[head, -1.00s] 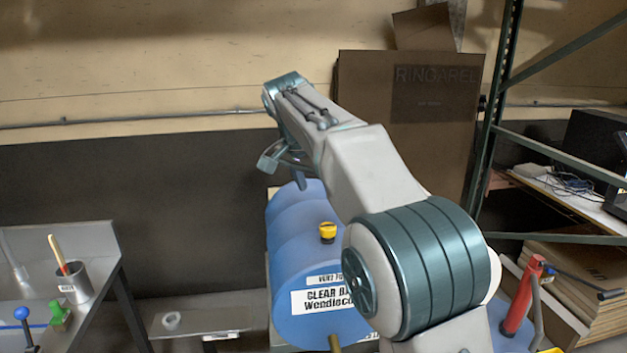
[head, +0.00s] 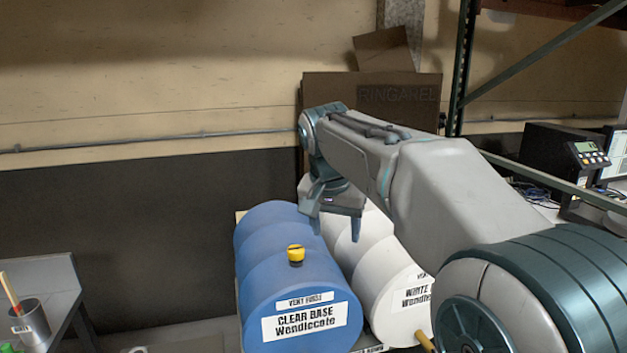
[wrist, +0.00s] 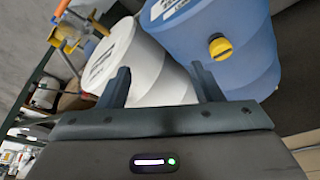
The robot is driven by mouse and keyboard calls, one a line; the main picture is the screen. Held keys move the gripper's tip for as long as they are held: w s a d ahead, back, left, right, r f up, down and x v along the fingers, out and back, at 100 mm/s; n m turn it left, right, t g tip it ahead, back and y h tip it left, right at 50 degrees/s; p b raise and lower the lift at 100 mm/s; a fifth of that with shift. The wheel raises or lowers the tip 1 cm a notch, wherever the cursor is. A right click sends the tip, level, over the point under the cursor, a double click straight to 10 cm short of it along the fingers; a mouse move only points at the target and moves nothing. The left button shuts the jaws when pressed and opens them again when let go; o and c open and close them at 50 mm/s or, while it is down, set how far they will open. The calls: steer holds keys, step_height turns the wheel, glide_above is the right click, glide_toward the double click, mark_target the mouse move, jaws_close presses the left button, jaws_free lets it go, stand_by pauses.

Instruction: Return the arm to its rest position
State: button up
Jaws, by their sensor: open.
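My gripper (head: 337,229) is open and empty in the head view, pointing down from the folded end of my arm. It is above and in front of the gap between the blue drum and the white drum as the picture shows it. In the wrist view my gripper (wrist: 160,85) has its two fingers spread apart, with nothing between them but the drums behind. My arm reaches in from the lower right.
A metal cup (head: 32,322) is at the lower left.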

steer(key=s+d+f+n, duration=0.1)
steer(key=s+d+f, duration=0.2)
steer(key=s+f, duration=0.2)
steer(key=s+d+f+n, duration=0.1)
steer(key=s+d+f, duration=0.3)
steer(key=s, duration=0.6)
steer(key=s+d+f+n+y, duration=0.1)
steer(key=s+d+f, duration=0.3)
steer(key=s+f, duration=0.2)
steer(key=s, duration=0.2)
steer(key=shift+s+d+f+n, duration=0.15)
steer(key=shift+s+f+n, duration=0.2)
steer(key=shift+f+n, duration=0.05)
